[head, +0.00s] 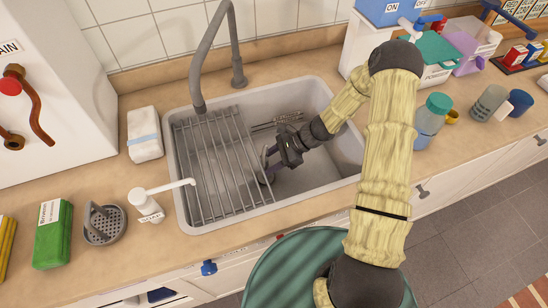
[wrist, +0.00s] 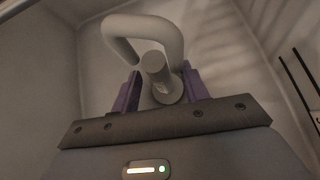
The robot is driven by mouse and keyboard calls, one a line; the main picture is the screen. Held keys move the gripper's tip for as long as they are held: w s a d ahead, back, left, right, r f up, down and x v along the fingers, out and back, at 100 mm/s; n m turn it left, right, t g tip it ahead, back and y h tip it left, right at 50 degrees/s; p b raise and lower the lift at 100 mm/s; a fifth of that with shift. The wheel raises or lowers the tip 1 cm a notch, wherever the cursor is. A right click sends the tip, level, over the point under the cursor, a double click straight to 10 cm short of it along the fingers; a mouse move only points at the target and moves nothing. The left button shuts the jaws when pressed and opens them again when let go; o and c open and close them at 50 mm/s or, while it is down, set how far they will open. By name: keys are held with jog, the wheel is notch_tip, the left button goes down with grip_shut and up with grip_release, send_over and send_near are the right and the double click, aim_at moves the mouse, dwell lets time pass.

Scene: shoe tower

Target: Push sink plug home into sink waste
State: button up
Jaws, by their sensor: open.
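My gripper (head: 267,165) is low inside the right part of the grey sink (head: 312,172), right of the wire rack. In the wrist view its purple fingers (wrist: 160,88) are open, standing on either side of a grey bent-tube piece (wrist: 145,32) with a round-ended post. This looks like the handle of the sink plug. The fingers are close to it, but I cannot tell whether they touch. The plug's body and the sink waste are hidden by the gripper and arm, so the plug's seating cannot be seen.
A wire rack (head: 219,165) covers the sink's left part. The grey tap (head: 234,38) arches behind it. A soap dispenser (head: 147,206) and a perforated strainer (head: 104,225) stand at the left. A blue-green bottle (head: 431,117) and cups stand right of the sink.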

jog(key=v, duration=1.7)
jog(key=shift+d+b, duration=0.15)
jog(key=shift+b, duration=0.15)
jog(key=shift+r, duration=0.15)
jog(key=s+r+n+t+h+p, duration=0.4)
jog(key=s+r+n+h+p, duration=0.2)
jog(key=s+r+n+h, duration=0.4)
jog(key=s+r+n, duration=0.4)
jog(key=r+n, duration=0.2)
jog(key=r, duration=0.1)
jog(key=shift+s+a+r+p, duration=0.15)
jog(key=shift+s+a+p, duration=0.1)
jog(key=shift+s+p, duration=0.15)
dwell(0.9)
